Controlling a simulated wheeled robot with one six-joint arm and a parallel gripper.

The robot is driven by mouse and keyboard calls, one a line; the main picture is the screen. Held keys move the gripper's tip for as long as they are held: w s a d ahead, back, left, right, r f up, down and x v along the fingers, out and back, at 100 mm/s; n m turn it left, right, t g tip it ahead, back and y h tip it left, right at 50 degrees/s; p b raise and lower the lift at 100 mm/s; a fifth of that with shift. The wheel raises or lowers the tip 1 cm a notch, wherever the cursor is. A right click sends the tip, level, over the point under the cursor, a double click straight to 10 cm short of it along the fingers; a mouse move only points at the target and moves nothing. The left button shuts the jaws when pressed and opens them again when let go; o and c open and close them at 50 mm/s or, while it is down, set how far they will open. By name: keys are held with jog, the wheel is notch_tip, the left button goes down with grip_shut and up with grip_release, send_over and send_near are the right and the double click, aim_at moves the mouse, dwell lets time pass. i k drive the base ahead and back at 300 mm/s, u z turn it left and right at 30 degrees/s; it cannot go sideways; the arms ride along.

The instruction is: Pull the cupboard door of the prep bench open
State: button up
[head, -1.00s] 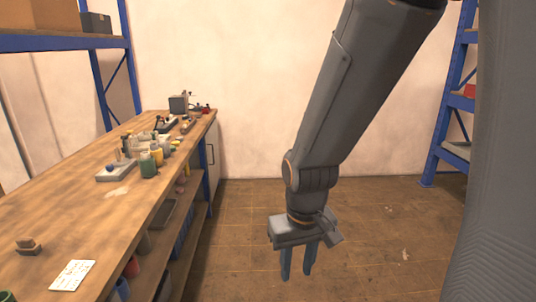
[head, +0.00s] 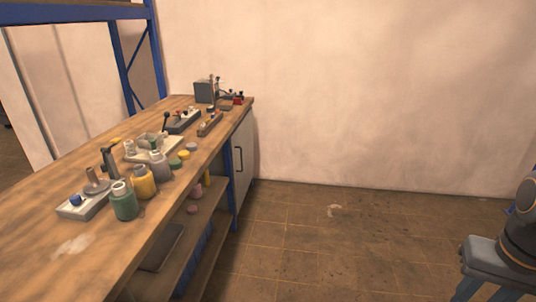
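The prep bench (head: 60,206) runs along the left with a wooden top. Its pale cupboard door (head: 243,162) is at the far end, under the top, and looks closed. A dark upright bar handle (head: 238,160) is on the door. My gripper (head: 487,292) is at the lower right edge, pointing down, partly cut off by the frame. Its two fingers are apart with nothing seen between them, and it is well away from the door.
Bottles (head: 124,201), trays and small tools stand on the bench top. Open shelves (head: 200,238) lie below, left of the door. A blue rack (head: 124,70) stands behind the bench. The tiled floor (head: 330,240) in front of the door is clear.

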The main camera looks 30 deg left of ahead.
aim_at(241, 140)
jog(key=u, duration=0.45)
jog(key=i, duration=1.6)
jog(key=u, duration=1.2)
jog(key=i, duration=0.2)
jog(key=z, duration=0.05)
